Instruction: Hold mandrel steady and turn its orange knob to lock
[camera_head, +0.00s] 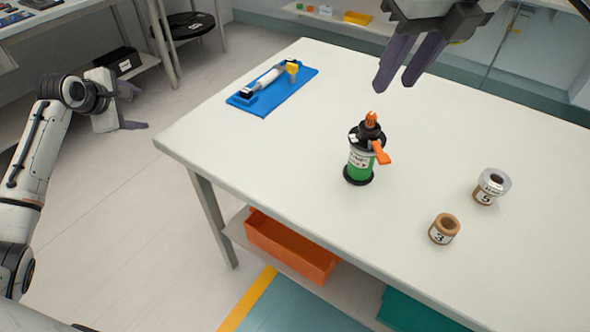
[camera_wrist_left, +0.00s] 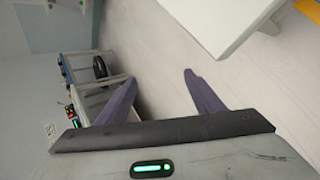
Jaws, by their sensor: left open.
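The mandrel (camera_head: 353,140) stands upright on the white table, with black end flanges and a green labelled roll around its body. Its orange knob (camera_head: 371,119) is on top, and an orange lever (camera_head: 381,152) sticks out to the right. My right gripper (camera_head: 393,88) hangs above and slightly right of the knob, clear of it, with its two dark fingers apart and nothing between them. My left gripper (camera_head: 136,107) is off the table's left side, far from the mandrel. Its fingers are open and empty, as the left wrist view (camera_wrist_left: 160,84) also shows.
A blue mat (camera_head: 265,102) with a white-and-yellow tool lies at the table's far left. An orange bin (camera_head: 290,246) sits on the lower shelf. The tabletop around the mandrel is clear.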

